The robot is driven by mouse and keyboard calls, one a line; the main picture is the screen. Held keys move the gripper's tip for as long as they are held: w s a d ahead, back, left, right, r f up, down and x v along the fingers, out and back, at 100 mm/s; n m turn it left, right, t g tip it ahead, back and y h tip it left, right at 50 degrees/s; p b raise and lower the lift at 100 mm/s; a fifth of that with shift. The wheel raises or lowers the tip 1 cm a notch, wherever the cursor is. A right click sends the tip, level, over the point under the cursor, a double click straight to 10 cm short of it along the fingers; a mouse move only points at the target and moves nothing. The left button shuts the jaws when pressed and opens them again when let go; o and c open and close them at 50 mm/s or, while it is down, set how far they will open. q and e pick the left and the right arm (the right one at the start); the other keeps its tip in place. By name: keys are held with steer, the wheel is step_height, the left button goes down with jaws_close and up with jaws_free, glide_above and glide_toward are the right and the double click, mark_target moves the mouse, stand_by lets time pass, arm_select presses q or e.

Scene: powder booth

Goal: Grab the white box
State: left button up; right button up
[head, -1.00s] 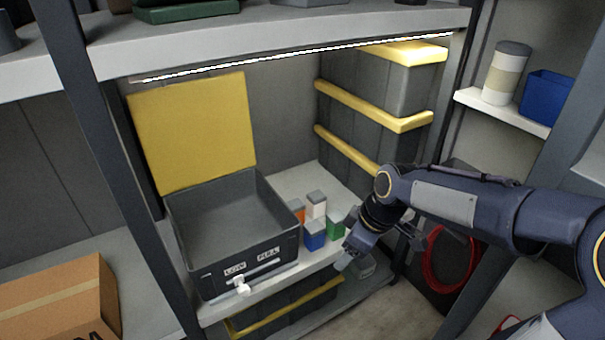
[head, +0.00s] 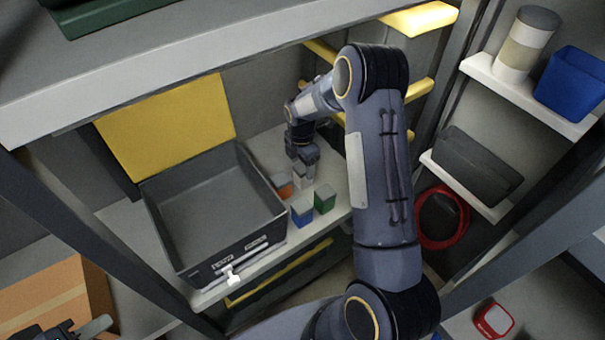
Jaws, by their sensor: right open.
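The white box (head: 300,181) with a grey top stands on the shelf to the right of the open dark bin, in a group of small boxes. An orange box (head: 284,190), a blue box (head: 302,212) and a green box (head: 324,200) stand close to it. My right gripper (head: 304,163) points down right over the white box and is open. Its fingers hide the top of the box, and I cannot tell whether they touch it. Part of my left gripper (head: 82,332) shows at the bottom left edge, too cropped to judge its jaws.
The dark bin (head: 163,222) with its yellow lid (head: 165,122) raised stands left of the small boxes. A shelf board (head: 200,70) runs above. A cardboard box (head: 60,295) lies at lower left. A blue bin (head: 573,85) and a canister (head: 525,45) stand on the right shelf.

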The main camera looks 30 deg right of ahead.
steer(key=f, duration=0.4)
steer(key=shift+d+f+b, duration=0.1)
steer(key=shift+d+b, duration=0.15)
steer(key=shift+b, duration=0.05)
steer(key=c, duration=1.1)
steer(key=shift+r, duration=0.2)
